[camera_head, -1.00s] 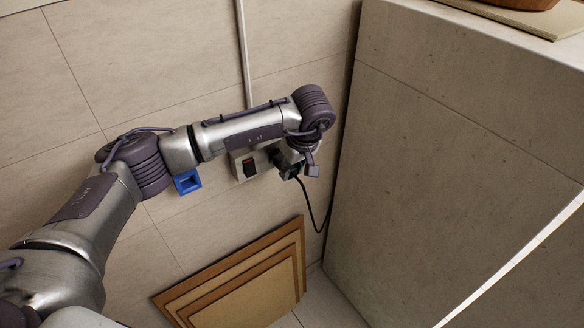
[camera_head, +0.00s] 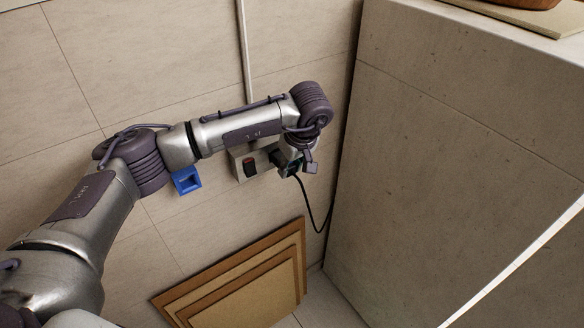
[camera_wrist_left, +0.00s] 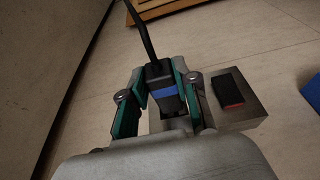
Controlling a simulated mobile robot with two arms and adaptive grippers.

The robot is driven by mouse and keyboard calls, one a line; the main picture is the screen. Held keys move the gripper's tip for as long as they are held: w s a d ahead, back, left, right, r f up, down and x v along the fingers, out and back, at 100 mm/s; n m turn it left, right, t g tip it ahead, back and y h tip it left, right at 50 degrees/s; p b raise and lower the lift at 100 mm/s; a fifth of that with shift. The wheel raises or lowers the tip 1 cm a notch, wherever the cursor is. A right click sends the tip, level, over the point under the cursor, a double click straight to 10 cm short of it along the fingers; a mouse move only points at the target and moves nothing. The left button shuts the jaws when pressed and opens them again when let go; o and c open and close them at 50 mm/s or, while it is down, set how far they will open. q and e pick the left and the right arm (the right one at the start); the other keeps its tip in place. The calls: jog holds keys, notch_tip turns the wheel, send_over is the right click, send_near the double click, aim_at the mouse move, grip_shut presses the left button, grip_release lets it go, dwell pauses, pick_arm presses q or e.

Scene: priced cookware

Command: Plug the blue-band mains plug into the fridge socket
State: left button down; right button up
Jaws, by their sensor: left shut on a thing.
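The black mains plug with a blue band (camera_wrist_left: 165,90) is between the two teal-lined fingers of my left gripper (camera_wrist_left: 167,92), which is shut on it. In the head view my left gripper (camera_head: 288,165) is at the right end of the grey socket box (camera_head: 240,164), which is fixed to the wall. The box also shows in the left wrist view (camera_wrist_left: 258,108), with its switch beside the gripper. The plug is at the box face, but its pins and the socket holes are hidden, so I cannot tell how deep it sits. My right gripper is not in view.
A black cord (camera_head: 318,218) hangs from the plug. A blue square holder (camera_head: 187,180) is on the wall at the left. Brown framed boards (camera_head: 240,275) lean below. A large stone-faced block (camera_head: 450,170) stands close at the right.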

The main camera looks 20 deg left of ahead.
aim_at(291, 167)
pick_arm(q)
jog(key=shift+w+a+b, duration=0.35)
jog(key=shift+w+a, duration=0.15)
jog(key=shift+a, duration=0.2)
jog(key=shift+w+a+b, duration=0.3)
jog(key=shift+w+a, duration=0.2)
jog(key=shift+a, duration=0.15)
jog(key=c, duration=0.8)
grip_release()
jog(key=v, duration=1.2)
